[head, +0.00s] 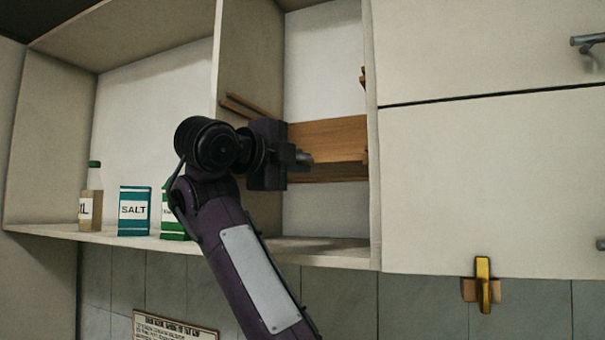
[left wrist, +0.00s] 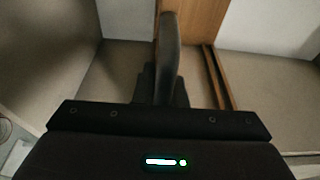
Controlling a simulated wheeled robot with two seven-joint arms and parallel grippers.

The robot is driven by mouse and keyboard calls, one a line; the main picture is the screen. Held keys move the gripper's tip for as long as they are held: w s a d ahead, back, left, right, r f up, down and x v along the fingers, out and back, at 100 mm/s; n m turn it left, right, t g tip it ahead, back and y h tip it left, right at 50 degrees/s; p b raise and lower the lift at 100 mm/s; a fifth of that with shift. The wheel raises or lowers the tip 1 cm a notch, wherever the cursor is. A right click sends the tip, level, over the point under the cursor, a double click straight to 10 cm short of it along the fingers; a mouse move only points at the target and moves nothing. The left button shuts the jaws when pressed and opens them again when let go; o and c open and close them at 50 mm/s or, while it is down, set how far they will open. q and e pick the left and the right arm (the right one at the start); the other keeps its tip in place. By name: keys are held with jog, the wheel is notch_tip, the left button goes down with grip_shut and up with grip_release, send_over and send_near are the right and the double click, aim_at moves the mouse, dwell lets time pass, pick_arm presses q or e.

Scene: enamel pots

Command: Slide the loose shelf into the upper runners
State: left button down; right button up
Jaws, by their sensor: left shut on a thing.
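The loose shelf (head: 335,136) is a brown wooden board in the narrow middle bay of the wall cabinet. It also shows in the left wrist view (left wrist: 190,18), beyond the finger. My left gripper (head: 303,158) is shut on the shelf near its left end; the exact contact is partly hidden. In the left wrist view a dark finger (left wrist: 168,60) overlaps the board. A wooden runner (head: 246,105) is on the bay's left wall, and a short piece of another (head: 362,77) shows at the right wall. Whether the shelf touches the runners is unclear. My right gripper is out of view.
The left bay holds an oil bottle (head: 92,192), a salt box (head: 134,210) and a green box (head: 174,222) close to my arm. Closed cabinet doors (head: 490,180) stand to the right. A yellow handle (head: 484,284) hangs at their lower edge.

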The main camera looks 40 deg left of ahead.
pick_arm(q)
jog(key=shift+s+d+f+b, duration=0.15)
jog(key=shift+s+d+b, duration=0.1)
jog(key=shift+s+b, duration=0.55)
jog(key=shift+s+d+f+b, duration=0.15)
jog(key=shift+s+d+b, duration=0.05)
jog(key=shift+s+b, duration=0.55)
pick_arm(e)
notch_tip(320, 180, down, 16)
jog(key=b, duration=1.3)
pick_arm(q)
jog(key=s+d+b, duration=0.2)
jog(key=s+d, duration=0.1)
jog(key=s, duration=0.7)
jog(key=s+d+b, duration=0.2)
jog(key=s+d, duration=0.1)
jog(key=s, duration=0.8)
jog(key=shift+s+d+r+b, duration=0.2)
jog(key=shift+d+r+b, duration=0.1)
jog(key=shift+r+b, duration=0.1)
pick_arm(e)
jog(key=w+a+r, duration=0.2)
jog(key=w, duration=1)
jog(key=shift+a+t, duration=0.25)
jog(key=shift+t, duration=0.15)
pick_arm(q)
jog(key=shift+r, duration=0.1)
